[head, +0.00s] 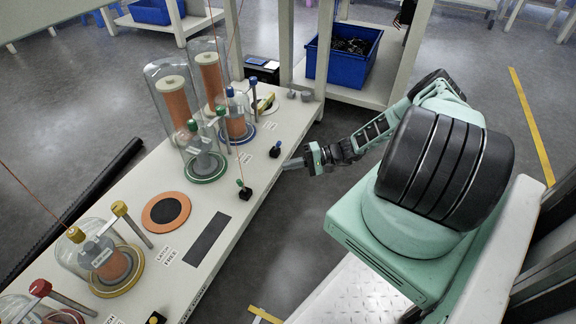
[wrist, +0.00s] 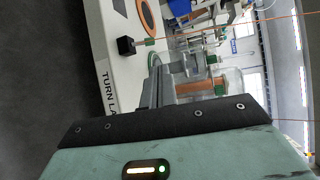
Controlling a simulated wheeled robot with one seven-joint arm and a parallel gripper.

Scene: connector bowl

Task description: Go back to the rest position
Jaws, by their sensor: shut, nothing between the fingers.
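My gripper (head: 287,165) is at the near long edge of the white bench (head: 262,205) in the head view, with my arm reaching to it from the right. Its fingers look closed and empty. In the wrist view my gripper (wrist: 155,75) points toward the bench, which appears sideways. A black block with a blue knob (head: 275,150) sits just beyond the fingertips. A black block with a green knob (head: 244,191) sits to the lower left, apart from them. I cannot tell the gripper's exact height over the bench edge.
A blue bin (head: 342,62) stands behind. Floor (head: 268,262) shows beside the bench.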

